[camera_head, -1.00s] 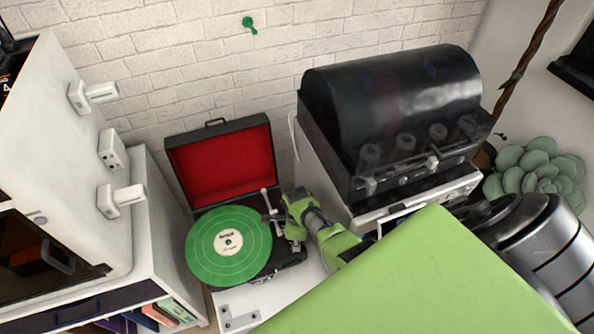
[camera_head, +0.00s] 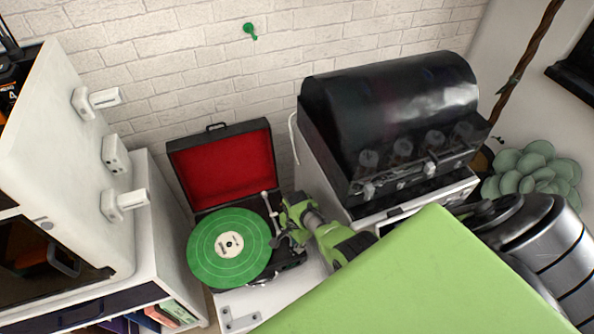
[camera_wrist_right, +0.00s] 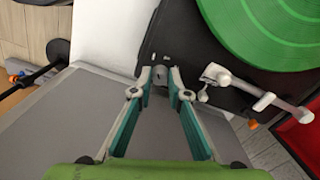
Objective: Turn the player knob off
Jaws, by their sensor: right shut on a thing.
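The record player (camera_head: 292,256) stands open with a red-lined lid and a green record (camera_head: 207,243) on it. Its white tonearm also shows in the right wrist view (camera_wrist_right: 240,86), beside the fingers. My right gripper (camera_head: 279,241) reaches over the player's right side. In the right wrist view, the fingertips (camera_wrist_right: 160,79) close around the small grey knob (camera_wrist_right: 160,71) at the corner of the black deck. The fingers hide part of the knob, and its on or off position cannot be told. My left gripper is out of view.
A large machine with a dark curved cover (camera_head: 390,105) stands close to the right of the player. A white cabinet (camera_head: 70,150) with protruding handles is at the left. A white brick wall (camera_head: 190,60) is behind.

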